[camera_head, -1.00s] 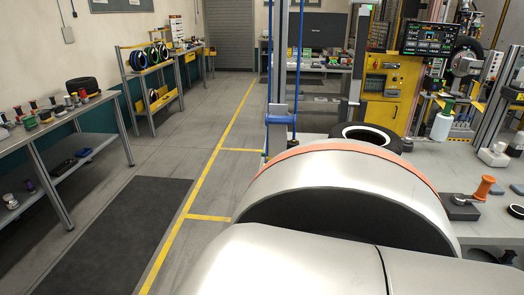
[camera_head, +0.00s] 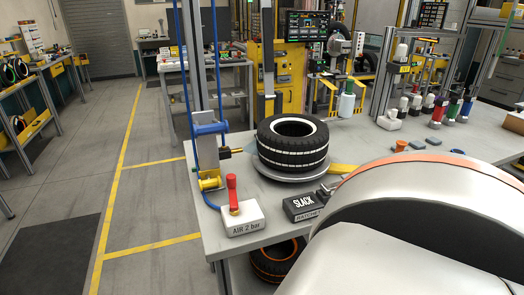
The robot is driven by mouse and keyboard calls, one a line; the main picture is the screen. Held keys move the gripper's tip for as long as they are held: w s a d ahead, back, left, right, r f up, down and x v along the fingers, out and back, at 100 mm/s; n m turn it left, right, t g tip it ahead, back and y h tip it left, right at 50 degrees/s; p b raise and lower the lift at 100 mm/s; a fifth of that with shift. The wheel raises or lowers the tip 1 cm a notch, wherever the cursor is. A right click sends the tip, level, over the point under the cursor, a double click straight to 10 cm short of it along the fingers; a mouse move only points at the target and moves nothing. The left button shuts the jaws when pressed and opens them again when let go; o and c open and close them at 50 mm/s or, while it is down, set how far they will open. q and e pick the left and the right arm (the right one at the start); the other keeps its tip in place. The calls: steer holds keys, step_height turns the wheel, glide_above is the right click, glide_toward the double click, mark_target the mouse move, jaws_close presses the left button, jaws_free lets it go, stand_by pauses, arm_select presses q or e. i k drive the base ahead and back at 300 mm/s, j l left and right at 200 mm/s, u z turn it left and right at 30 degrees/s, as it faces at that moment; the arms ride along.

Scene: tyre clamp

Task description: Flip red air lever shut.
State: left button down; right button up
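The red air lever (camera_head: 232,192) stands upright on a white box (camera_head: 236,218) labelled "AIR 2 bar", at the front left corner of the workbench. A large silver part of my own arm with an orange band fills the lower right of the head view. Neither of my grippers shows, and nothing is seen touching the lever.
A black tyre (camera_head: 292,148) lies on a round grey plate behind the lever. A dark box (camera_head: 302,206) labelled "SLACK" sits to its right. A blue and yellow fixture (camera_head: 209,150) with a post stands behind left. Another tyre (camera_head: 278,262) lies below the bench top.

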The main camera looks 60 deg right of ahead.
mark_target(231, 178)
steer(key=i+z, duration=0.1)
steer(key=z, duration=0.3)
steer(key=i+z, duration=0.1)
steer(key=z, duration=0.25)
steer(key=i+z, duration=0.1)
steer(key=z, duration=0.3)
steer(key=j+z, duration=0.1)
steer(key=z, duration=0.25)
steer(key=i+j+z, duration=0.15)
steer(key=i+z, duration=0.25)
steer(key=i+j+z, duration=0.15)
steer(key=z, duration=0.25)
